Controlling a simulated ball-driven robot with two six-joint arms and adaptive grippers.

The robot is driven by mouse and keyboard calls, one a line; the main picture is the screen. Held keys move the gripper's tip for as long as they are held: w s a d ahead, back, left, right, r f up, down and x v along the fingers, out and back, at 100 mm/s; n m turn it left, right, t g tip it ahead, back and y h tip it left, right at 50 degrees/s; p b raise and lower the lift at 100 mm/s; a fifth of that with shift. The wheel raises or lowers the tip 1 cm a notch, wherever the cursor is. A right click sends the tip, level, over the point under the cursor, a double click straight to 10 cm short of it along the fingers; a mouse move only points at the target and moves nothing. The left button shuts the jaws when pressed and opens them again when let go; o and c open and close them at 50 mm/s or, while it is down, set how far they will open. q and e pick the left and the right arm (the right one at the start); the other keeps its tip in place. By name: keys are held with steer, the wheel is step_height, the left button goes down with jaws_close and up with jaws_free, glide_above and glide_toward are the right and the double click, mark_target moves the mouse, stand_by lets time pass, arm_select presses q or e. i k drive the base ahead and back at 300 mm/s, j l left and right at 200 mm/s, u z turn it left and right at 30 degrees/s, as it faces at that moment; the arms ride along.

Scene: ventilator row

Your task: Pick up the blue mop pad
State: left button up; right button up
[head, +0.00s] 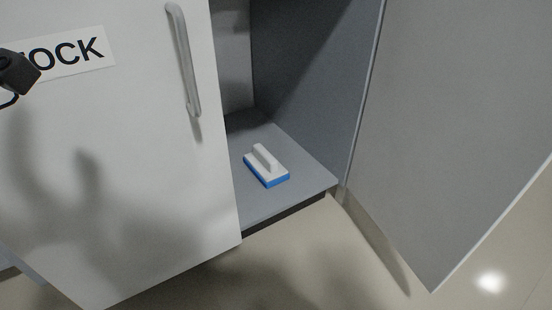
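The blue mop pad (266,168) lies flat on the grey cabinet floor, near its front edge. It has a blue underside, a white top and a raised white handle. A dark part of my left arm shows at the left edge, in front of the white door and far from the pad. The fingertips of my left gripper cannot be made out. My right gripper is not in view.
The cabinet's left door (120,150) is white, has a vertical handle (184,60) and a partly hidden sign (75,52), and covers the left part. The right door (450,120) stands wide open. The cabinet floor (290,201) around the pad is clear.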

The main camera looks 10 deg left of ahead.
mark_target(260, 162)
steer(key=l+u, duration=0.1)
steer(key=u, duration=0.15)
steer(key=i+l, duration=0.15)
steer(key=l, duration=0.2)
steer(key=i+l+z, duration=0.15)
steer(key=i+l, duration=0.2)
steer(key=l, duration=0.3)
steer(key=z, duration=0.05)
